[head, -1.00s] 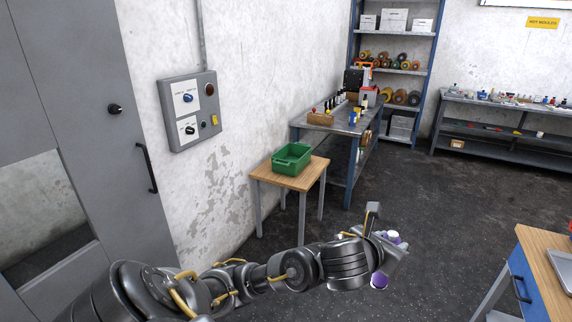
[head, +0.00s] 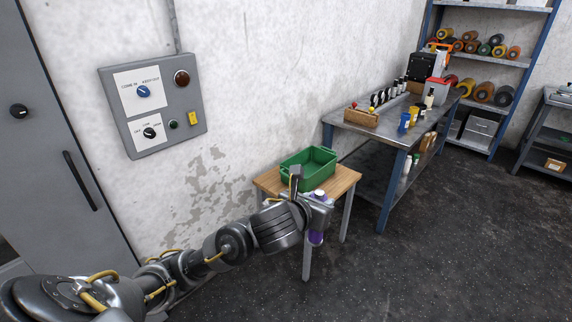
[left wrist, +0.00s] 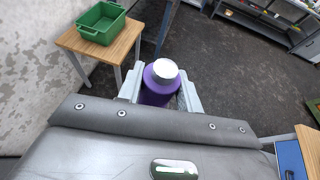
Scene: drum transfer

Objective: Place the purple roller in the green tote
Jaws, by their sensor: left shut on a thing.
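The purple roller (head: 316,238) has a white end cap and is held in my left gripper (head: 318,205). In the left wrist view the roller (left wrist: 158,88) sits between the two fingers of my left gripper (left wrist: 160,95), which are shut on it. The green tote (head: 308,167) stands upright on a small wooden-topped table (head: 344,178). It also shows at the upper left of the left wrist view (left wrist: 100,22). In the head view the gripper and roller are in front of the table's near right part, apart from the tote. My right gripper is not in view.
A metal workbench (head: 380,126) with bottles and tools stands right of the small table. A grey control box (head: 153,98) hangs on the wall at left. A blue shelf (head: 482,58) with rollers stands at the back. Dark floor (head: 450,230) is clear at right.

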